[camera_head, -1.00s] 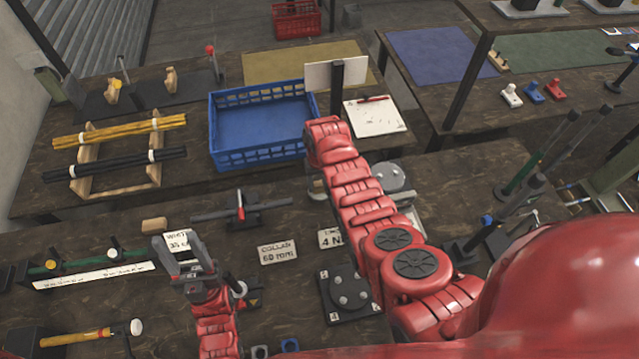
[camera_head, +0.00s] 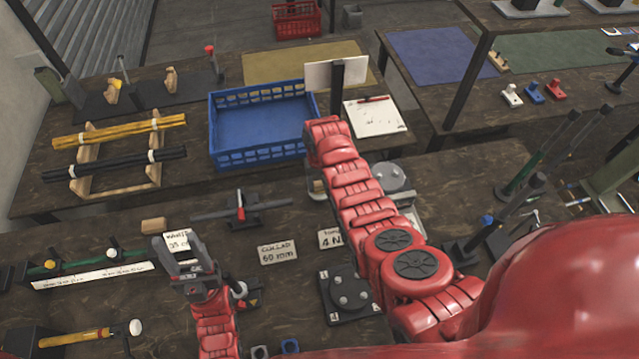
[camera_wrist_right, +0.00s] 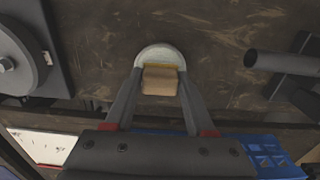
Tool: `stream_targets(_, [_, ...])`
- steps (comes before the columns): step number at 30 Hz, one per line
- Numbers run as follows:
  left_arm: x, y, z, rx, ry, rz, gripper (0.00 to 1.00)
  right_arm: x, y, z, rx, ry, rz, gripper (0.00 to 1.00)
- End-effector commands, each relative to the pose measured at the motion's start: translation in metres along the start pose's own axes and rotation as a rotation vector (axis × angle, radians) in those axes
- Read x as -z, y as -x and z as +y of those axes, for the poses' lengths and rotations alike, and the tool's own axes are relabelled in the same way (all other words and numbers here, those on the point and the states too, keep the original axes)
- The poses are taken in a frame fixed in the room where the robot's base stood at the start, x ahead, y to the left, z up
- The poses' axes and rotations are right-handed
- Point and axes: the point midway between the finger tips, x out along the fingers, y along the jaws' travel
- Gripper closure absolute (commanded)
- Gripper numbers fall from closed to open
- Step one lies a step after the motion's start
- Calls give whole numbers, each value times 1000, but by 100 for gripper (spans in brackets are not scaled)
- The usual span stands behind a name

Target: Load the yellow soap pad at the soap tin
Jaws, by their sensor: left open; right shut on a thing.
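My right gripper (camera_wrist_right: 160,76) is shut on a small tan block with a yellow edge (camera_wrist_right: 160,82), which looks like the yellow soap pad. A pale round thing, probably the soap tin (camera_wrist_right: 155,52), shows just beyond the pad in the right wrist view. The pad overlaps its near edge in the picture; I cannot tell if they touch. In the head view my red right arm hides most of this spot. My left gripper (camera_head: 178,246) is open and empty at the lower left, in front of a white label card.
A blue crate (camera_head: 262,158) stands behind the right arm. A grey round disc (camera_head: 392,177) is to its right. A dark rod on a stand (camera_head: 240,208) and a loose tan block (camera_head: 154,225) lie to the left. A dark plate with bolts (camera_head: 349,294) is in front.

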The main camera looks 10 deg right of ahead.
Motion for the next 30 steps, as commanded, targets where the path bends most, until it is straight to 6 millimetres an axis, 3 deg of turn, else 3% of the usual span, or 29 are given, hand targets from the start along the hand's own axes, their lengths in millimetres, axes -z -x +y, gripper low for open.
stream_targets(5, [1, -5, 0, 0, 0, 0, 50, 0, 7, 0, 0, 0, -1, 89])
stream_targets(25, [6, -34, -2, 0, 0, 0, 50, -1, 65, 0, 0, 0, -2, 89])
stream_targets(30, [6, -35, -2, 0, 0, 0, 50, 0, 70, 0, 0, 0, 0, 89])
